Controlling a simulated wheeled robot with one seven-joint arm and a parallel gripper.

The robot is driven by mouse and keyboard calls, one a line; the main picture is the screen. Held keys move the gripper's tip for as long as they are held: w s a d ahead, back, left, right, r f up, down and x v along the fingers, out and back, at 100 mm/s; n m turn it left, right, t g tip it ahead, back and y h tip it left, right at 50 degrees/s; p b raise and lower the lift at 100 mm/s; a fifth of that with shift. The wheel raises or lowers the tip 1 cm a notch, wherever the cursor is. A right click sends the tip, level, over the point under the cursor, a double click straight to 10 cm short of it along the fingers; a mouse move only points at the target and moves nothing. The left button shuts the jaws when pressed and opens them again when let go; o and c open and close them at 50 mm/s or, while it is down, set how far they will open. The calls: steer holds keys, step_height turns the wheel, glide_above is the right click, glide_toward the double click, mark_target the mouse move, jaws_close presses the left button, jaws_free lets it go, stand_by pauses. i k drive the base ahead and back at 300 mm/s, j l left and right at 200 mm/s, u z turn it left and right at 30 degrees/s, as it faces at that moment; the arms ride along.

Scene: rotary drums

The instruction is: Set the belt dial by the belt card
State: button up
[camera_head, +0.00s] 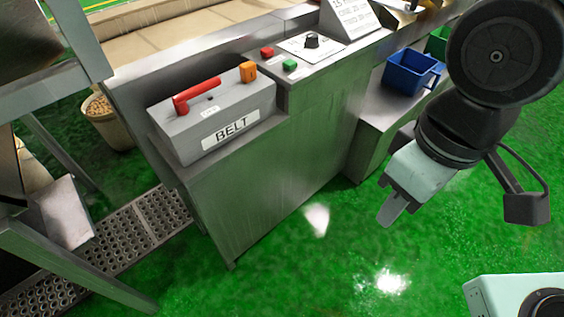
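The dial is a black knob (311,40) on a white plate on top of the steel console. Its scale and pointer are too small to read. A white card (351,17) with printed lines stands behind and to the right of the knob. Its top is cut off by the frame and its text is only partly legible. My gripper (391,213) hangs at the right, over the green floor, pointing down and left. It is well apart from the knob and touches nothing. I cannot tell whether its fingers are open or shut.
A grey box labelled BELT (230,131) has a red lever (197,95) and an orange button (248,71). A red button (267,53) and a green button (290,65) flank the dial plate. A blue bin (411,73) is right of the console. Open floor lies in front.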

mark_target(311, 41)
steer(key=i+l+u, duration=0.15)
steer(key=i+u, duration=0.15)
steer(key=i, duration=0.7)
